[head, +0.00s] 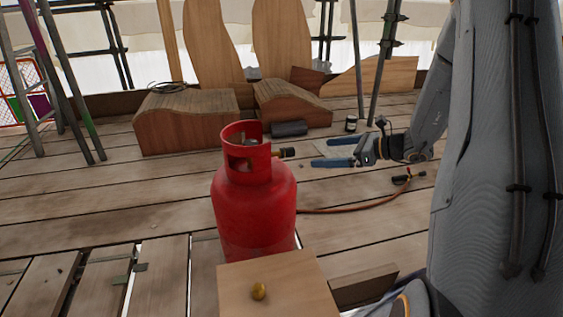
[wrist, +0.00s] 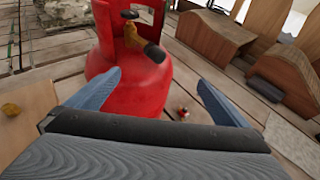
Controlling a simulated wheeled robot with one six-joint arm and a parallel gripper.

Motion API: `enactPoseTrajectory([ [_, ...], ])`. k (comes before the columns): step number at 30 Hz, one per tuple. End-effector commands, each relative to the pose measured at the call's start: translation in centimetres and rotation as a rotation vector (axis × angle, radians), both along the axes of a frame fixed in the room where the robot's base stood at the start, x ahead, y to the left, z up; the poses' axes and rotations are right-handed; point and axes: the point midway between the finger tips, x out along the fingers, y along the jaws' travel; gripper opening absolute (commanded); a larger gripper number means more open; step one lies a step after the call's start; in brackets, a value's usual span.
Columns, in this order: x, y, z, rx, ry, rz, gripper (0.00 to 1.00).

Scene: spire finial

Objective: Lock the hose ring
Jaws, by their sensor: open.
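A red gas cylinder (head: 255,205) stands upright on the planks, and it fills the upper middle of the wrist view (wrist: 135,85). A brass valve (wrist: 133,38) shows inside its collar, with a dark knob on top. A black cylindrical piece (wrist: 154,52), perhaps the hose ring, sticks out from the valve; in the head view its dark end (head: 287,152) points right. My gripper (head: 325,152) is open and empty, right of the valve, its blue fingers pointing at it. In the wrist view the black piece lies beyond the gap between the fingertips (wrist: 159,78), apparently apart from them.
An orange hose (head: 350,208) runs right from behind the cylinder to a dark fitting (head: 401,179) on the planks. A wooden box (head: 275,285) with a brass knob (head: 259,291) stands in front. Curved wooden blocks (head: 187,118) and a dark roll (head: 289,129) lie behind.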

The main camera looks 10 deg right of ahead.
Motion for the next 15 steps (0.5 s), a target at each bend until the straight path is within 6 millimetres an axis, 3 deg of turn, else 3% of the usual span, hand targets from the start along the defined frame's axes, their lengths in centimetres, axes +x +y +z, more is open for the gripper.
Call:
enactPoseTrajectory([
  [6, 0.96, 1.07, -0.57, 0.001, -0.001, 0.0, 1.0],
  [15, 1.01, 1.16, -0.54, 0.0, 0.0, 0.0, 1.0],
])
